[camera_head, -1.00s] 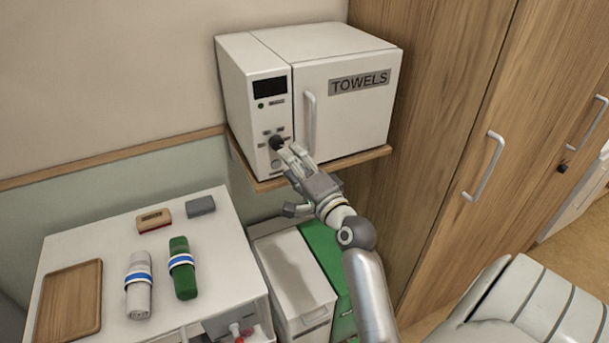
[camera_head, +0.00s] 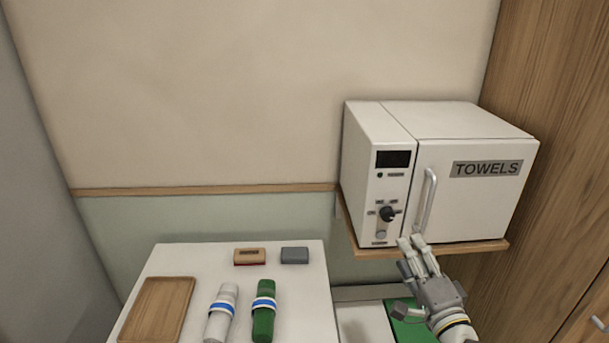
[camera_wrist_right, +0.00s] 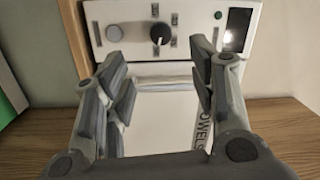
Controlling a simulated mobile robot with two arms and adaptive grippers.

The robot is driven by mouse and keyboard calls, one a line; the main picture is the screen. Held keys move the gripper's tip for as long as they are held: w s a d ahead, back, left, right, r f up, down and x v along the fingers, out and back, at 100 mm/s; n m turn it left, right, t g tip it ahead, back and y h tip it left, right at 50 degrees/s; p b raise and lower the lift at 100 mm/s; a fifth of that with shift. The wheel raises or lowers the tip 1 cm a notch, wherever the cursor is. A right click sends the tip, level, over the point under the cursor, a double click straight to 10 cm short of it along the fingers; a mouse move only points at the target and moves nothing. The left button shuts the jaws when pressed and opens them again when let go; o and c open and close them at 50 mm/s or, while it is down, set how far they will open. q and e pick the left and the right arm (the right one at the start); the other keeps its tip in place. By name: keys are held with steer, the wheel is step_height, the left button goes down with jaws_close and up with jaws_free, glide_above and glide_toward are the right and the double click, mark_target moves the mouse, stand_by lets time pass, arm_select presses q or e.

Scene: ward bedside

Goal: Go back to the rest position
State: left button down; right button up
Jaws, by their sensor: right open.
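My right gripper (camera_head: 416,246) is in front of the lower part of the white towel warmer (camera_head: 472,211), just right of its black knob (camera_head: 388,214). It is open and holds nothing. In the right wrist view my open fingers (camera_wrist_right: 160,95) frame the warmer's door, with the knob (camera_wrist_right: 160,34) and the dark display (camera_wrist_right: 238,28) beyond them. The warmer's door is shut, with a metal handle (camera_head: 427,200). My left gripper is not in view.
The warmer stands on a wooden shelf (camera_head: 374,252). A white table at left holds a wooden tray (camera_head: 150,311), a white bottle (camera_head: 221,315), a green bottle (camera_head: 264,312), a red-and-tan block (camera_head: 250,256) and a grey block (camera_head: 295,255). A wooden cabinet (camera_head: 560,150) closes off the right side.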

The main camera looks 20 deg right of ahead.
steer(key=s+a+f+n+g+y, duration=0.2)
steer(key=a+f+n+g, duration=0.1)
steer(key=a+f+n, duration=0.25)
steer(key=s+a+f+n+g+y, duration=0.3)
steer(key=a+f+n, duration=0.2)
steer(key=a+f, duration=0.1)
steer(key=s+a+f+n+g+h, duration=0.1)
steer(key=s+a+f+n+g, duration=0.1)
steer(key=s+f+n+g, duration=0.55)
steer(key=s+a+f+n+g+h, duration=0.15)
steer(key=s+f, duration=0.25)
steer(key=s, duration=0.6)
step_height(320, 180, down, 31)
steer(key=g+b, duration=0.1)
steer(key=b, duration=0.6)
steer(key=s+d+f+b, duration=0.1)
steer(key=s+f+b, duration=0.2)
steer(key=s+f, duration=0.6)
steer(key=s+d+f+g+b, duration=0.1)
steer(key=s+f+b, duration=0.3)
steer(key=s+f, duration=0.5)
step_height(320, 180, down, 7)
steer(key=shift+s+d+r, duration=0.1)
steer(key=shift+s+d, duration=0.05)
